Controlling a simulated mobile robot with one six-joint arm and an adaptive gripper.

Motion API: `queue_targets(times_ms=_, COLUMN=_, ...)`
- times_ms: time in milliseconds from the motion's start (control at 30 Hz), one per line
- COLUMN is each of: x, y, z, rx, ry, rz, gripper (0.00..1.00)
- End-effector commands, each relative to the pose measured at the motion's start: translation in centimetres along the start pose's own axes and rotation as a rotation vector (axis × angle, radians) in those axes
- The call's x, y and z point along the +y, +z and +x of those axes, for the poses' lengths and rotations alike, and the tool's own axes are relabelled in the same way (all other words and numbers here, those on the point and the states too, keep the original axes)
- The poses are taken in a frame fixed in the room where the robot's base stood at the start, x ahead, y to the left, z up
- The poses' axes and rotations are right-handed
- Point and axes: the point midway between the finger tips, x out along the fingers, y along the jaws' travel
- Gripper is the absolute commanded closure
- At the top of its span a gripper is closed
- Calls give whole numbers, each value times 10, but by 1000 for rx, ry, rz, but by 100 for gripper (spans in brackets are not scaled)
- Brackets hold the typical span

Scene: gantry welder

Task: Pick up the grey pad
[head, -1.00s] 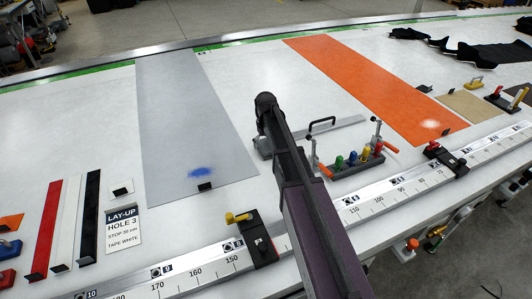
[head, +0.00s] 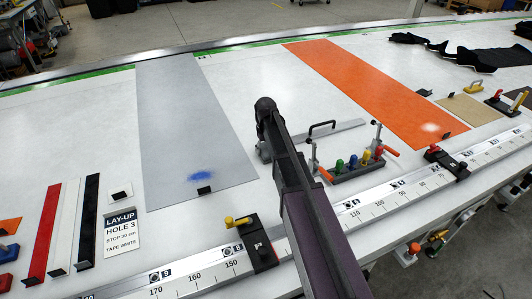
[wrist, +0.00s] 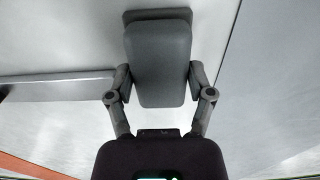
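The grey pad (wrist: 158,62) is a rounded grey block in the middle of the wrist view, with a darker far end. My gripper (wrist: 160,82) has one finger against each long side of it, and I see no gap at either side. In the head view my arm hides most of my gripper. Only a small grey part (head: 263,149) shows left of the arm, and I cannot tell whether it is pad or gripper. The height of the pad over the white table is hard to judge.
A metal bar with a black handle (head: 322,126) lies right of my arm, beside a rack of coloured-handled tools (head: 355,166). A grey strip (head: 185,120) lies left, an orange strip (head: 370,90) right. A scale rail (head: 205,273) with clamps runs along the front edge.

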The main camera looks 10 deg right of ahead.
Motion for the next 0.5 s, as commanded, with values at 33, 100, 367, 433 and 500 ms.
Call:
queue_targets(times_ms=33, x=0, y=0, z=0, rx=0, ry=0, rz=0, gripper=74)
queue_targets(times_ms=100, x=0, y=0, z=0, rx=0, ry=0, rz=0, gripper=80)
queue_targets(times_ms=367, x=0, y=0, z=0, rx=0, ry=0, rz=0, gripper=80)
queue_targets(times_ms=433, x=0, y=0, z=0, rx=0, ry=0, rz=0, gripper=80)
queue_targets(times_ms=500, x=0, y=0, z=-2, rx=0, ry=0, rz=0, gripper=80)
